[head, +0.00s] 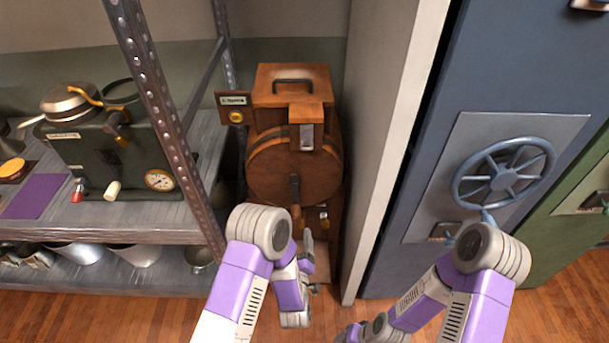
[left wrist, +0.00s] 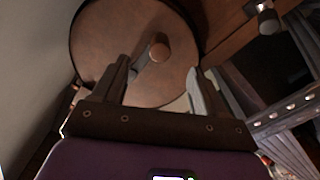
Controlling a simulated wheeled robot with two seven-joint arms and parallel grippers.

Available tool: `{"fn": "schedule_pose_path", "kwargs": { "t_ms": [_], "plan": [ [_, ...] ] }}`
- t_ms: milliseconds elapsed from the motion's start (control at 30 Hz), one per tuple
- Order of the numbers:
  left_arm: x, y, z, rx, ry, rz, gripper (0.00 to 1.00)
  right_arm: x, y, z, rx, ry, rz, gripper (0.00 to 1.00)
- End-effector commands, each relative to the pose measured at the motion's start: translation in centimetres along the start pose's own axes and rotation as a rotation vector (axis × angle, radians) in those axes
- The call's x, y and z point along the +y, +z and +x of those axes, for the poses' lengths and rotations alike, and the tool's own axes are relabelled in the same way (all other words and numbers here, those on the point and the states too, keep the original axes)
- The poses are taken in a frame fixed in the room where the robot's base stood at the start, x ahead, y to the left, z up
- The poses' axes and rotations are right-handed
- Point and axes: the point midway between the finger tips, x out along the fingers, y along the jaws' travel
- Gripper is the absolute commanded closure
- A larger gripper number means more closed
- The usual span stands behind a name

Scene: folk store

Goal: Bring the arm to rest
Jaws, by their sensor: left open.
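My left arm (head: 262,245) reaches forward from the bottom of the head view. My left gripper (head: 309,252) is low in front of a wooden machine with a round drum (head: 270,170), partly hidden by my own wrist. In the left wrist view the gripper (left wrist: 160,68) has its two dark fingers apart, with the drum's round face (left wrist: 110,40) and a round knob (left wrist: 160,49) beyond them. Nothing is held between the fingers; whether they touch the drum I cannot tell.
A metal shelf (head: 100,232) with a dark gauge-fitted box (head: 85,160) and pots stands at left, its upright post (head: 170,110) close to the machine. A pale panel edge (head: 395,150) and a blue door with a wheel (head: 500,172) stand at right. Wooden floor shows below.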

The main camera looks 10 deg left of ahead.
Motion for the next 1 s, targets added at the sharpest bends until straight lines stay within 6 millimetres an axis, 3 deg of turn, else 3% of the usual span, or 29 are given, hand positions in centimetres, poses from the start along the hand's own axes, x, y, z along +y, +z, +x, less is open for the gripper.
{"fn": "schedule_pose_path", "kwargs": {
  "t_ms": [267, 467, 567, 700, 900, 1000],
  "plan": [
    [-1.0, 0.4, 0.1, -0.081, -0.04, 0.006, 0.28, -0.3, 0.0, -0.7, 0.0, 0.0, 0.0, 0.43],
    [-4.5, 3.0, -2.1, -0.442, -0.171, 0.033, 0.28, -1.2, 0.1, -3.2, 0.0, 0.0, 0.0, 0.43],
    [-6.0, 4.4, -4.8, -0.663, -0.222, 0.043, 0.28, -1.7, 0.2, -4.5, 0.0, 0.0, 0.0, 0.43],
    [-7.2, 5.3, -9.8, -0.975, -0.258, 0.049, 0.28, -2.3, 0.3, -6.2, 0.0, 0.0, 0.0, 0.43],
    [-7.3, 4.6, -17.4, -1.351, -0.248, 0.045, 0.28, -3.1, 0.4, -8.2, 0.0, 0.0, 0.0, 0.43],
    [-7.2, 4.0, -20.1, -1.471, -0.234, 0.041, 0.28, -3.2, 0.4, -8.7, 0.0, 0.0, 0.0, 0.43]
  ]
}}
